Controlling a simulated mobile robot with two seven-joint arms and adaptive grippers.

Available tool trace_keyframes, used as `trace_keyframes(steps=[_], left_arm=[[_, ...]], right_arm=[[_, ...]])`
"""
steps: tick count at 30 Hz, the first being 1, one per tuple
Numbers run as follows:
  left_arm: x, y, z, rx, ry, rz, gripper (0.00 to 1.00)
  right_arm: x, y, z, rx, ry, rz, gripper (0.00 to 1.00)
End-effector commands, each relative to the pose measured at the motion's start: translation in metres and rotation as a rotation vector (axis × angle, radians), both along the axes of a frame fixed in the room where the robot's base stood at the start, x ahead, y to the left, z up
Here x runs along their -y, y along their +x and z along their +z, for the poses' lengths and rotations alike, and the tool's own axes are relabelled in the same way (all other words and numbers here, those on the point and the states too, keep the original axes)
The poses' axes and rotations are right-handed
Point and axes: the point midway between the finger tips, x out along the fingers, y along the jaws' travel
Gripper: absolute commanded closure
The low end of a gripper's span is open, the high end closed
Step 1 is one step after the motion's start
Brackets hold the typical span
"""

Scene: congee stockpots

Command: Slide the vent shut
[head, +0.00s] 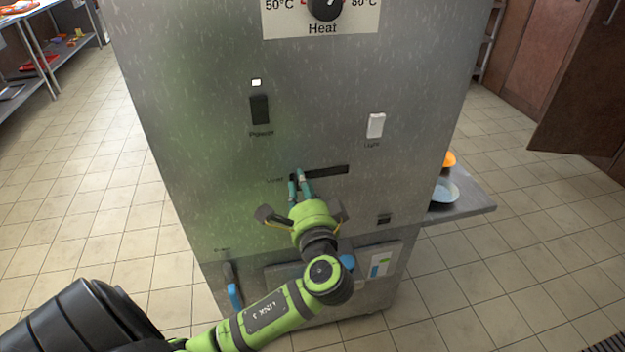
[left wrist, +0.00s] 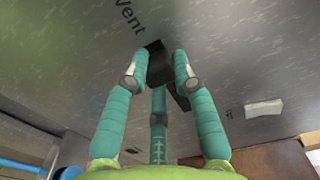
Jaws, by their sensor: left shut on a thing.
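The vent is a dark horizontal slot (head: 328,172) in the front of a grey metal cabinet, with the label "Vent" to its left. My left gripper (head: 299,176) is at the left end of the slot, its teal fingers pointing at the panel. In the left wrist view the fingers (left wrist: 160,70) are shut on a black vent knob (left wrist: 157,66), below the "Vent" lettering. The fingers hide much of the knob in the head view. Part of the slot also shows beside the right finger in the left wrist view. My right gripper is not in view.
Above the slot are a black power switch (head: 260,110), a white light switch (head: 375,125) and a heat dial (head: 325,7). A blue-ended handle (head: 234,294) is at lower left. A side shelf (head: 477,199) with bowls juts out at right. Tiled floor lies open around the cabinet.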

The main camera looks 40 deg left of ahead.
Motion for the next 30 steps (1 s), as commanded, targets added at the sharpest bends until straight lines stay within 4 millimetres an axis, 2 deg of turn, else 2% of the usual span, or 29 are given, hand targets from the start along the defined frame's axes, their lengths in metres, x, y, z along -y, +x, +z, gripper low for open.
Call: trace_keyframes(steps=[2,4,9,10,12,19,23,26,30], left_arm=[[-0.004,-0.005,-0.005,-0.013,-0.004,0.016,1.00],[-0.004,-0.005,-0.005,-0.013,-0.003,0.018,1.00],[-0.005,-0.005,-0.006,-0.015,-0.002,0.019,1.00],[-0.005,-0.005,-0.006,-0.016,-0.001,0.019,0.70],[-0.005,-0.006,-0.006,-0.016,-0.001,0.019,0.47],[-0.004,-0.004,-0.003,-0.009,-0.001,0.016,0.47],[-0.002,-0.005,-0.003,-0.007,-0.001,0.014,0.47],[0.005,-0.010,-0.003,-0.008,-0.002,0.012,0.47],[0.024,-0.027,-0.004,-0.009,-0.006,0.012,0.47]], right_arm=[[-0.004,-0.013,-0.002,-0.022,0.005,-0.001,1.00],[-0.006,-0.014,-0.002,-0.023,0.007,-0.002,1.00],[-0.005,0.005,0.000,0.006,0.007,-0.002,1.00],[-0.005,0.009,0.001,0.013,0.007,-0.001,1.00],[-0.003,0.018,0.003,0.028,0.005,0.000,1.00],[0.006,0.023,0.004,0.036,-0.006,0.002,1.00],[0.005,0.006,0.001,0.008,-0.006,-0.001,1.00],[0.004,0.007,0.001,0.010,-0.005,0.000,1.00],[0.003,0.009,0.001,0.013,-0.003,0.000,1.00]])
